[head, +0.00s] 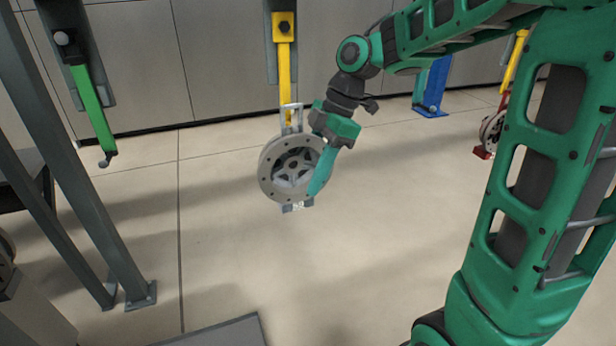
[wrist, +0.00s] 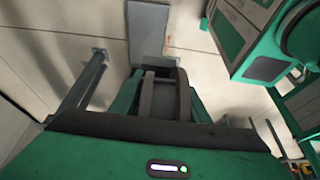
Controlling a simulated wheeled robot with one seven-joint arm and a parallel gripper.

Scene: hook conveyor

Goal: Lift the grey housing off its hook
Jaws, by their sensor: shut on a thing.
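The grey housing (head: 266,172) is a round, wheel-like part with an open spoked centre and a bail on top. It hangs in front of the lower end of the yellow hook (head: 285,75). Whether the bail still bears on the hook cannot be told. My gripper (head: 318,178) is at the housing's right side, with a teal finger along its rim. In the wrist view the grey housing (wrist: 183,95) shows between the fingers, edge-on, and my gripper (wrist: 160,100) is closed on it. The far finger is mostly hidden in the head view.
A green hook (head: 92,110) hangs empty at the left. Grey posts (head: 85,190) stand on the floor at left. A blue post (head: 433,85) and another round part (head: 490,130) on a red hook are at right. The floor below the housing is clear.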

